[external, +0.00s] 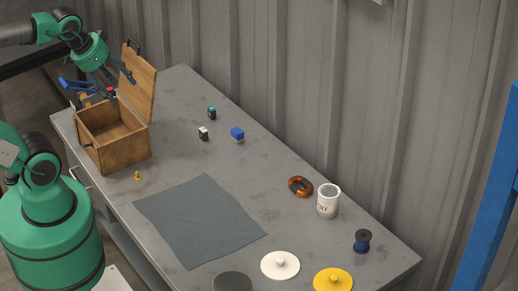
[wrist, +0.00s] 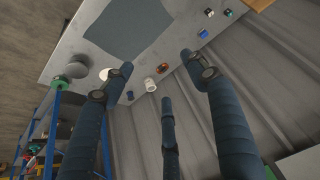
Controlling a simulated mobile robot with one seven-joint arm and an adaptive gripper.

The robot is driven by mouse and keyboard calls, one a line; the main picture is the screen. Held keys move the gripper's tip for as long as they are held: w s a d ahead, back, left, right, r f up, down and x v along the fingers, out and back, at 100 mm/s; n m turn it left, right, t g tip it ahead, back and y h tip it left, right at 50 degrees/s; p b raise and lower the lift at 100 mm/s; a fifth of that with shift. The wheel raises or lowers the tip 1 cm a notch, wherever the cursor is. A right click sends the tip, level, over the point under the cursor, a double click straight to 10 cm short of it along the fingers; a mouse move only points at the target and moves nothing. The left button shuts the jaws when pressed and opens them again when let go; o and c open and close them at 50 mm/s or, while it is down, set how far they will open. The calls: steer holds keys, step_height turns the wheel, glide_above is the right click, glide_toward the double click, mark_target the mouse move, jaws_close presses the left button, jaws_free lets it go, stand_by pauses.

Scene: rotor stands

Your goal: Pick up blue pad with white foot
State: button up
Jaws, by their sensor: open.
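The blue pad (external: 237,133) is a small blue block on the grey workbench, right of two small dark pieces. A paler edge shows low on it, but the foot is too small to make out clearly. In the wrist view the blue pad (wrist: 202,34) lies near the top right, beyond the fingertips. My gripper (external: 120,84) is high at the back left by the open box lid, well away from the pad. In the wrist view my gripper (wrist: 156,62) has its dark fingers spread, with nothing between them.
An open wooden box (external: 126,154) stands at the left end. A black-and-white piece (external: 203,134) and a black-and-teal piece (external: 212,113) stand near the pad. A grey cloth (external: 200,222), orange coil (external: 300,187), white cup (external: 328,202) and dark blue spool (external: 362,241) lie nearer the front.

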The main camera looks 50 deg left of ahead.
steer(key=w, duration=0.1)
steer(key=g+p, duration=0.4)
steer(key=p, duration=0.1)
glide_above(237, 130)
steer(key=s, duration=0.2)
step_height(237, 130, down, 36)
steer(key=shift+f, duration=0.2)
steer(key=shift+w+f+b, duration=0.2)
steer(key=shift+w+f, duration=0.05)
steer(key=shift+f, duration=1.15)
steer(key=shift+w+f+b, duration=0.15)
steer(key=shift+w+f, duration=0.05)
steer(key=shift+f, duration=1.2)
steer(key=shift+w+f+b, duration=0.2)
steer(key=shift+w+f, duration=0.05)
steer(key=shift+f, duration=1.15)
